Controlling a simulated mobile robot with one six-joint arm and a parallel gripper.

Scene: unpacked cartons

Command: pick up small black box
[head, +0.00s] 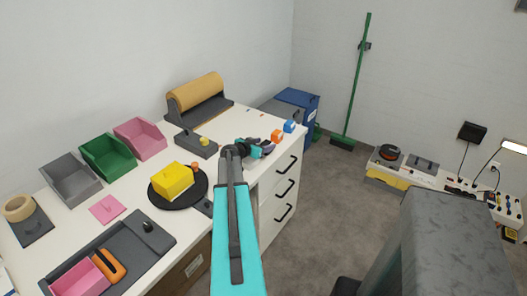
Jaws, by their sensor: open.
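My arm reaches up from the bottom over the white counter (236,118). My gripper (261,149) is at its far end, low over the counter's right part, near its drawer edge. The jaws are open; they are small and partly hidden by the wrist. I see no clear small black box on the counter near my gripper. A small dark piece (205,207) lies by the black turntable, partly behind my arm; its shape is unclear. A black box-like thing (472,132) with a cord is on the far right wall, well away from my gripper.
The black turntable (157,203) holds a yellow box (173,181). Grey (70,180), green (107,158) and pink (140,140) bins stand at the wall. A paper roll (197,92) is behind. Orange (277,136) and blue (290,126) items sit near the counter's right end.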

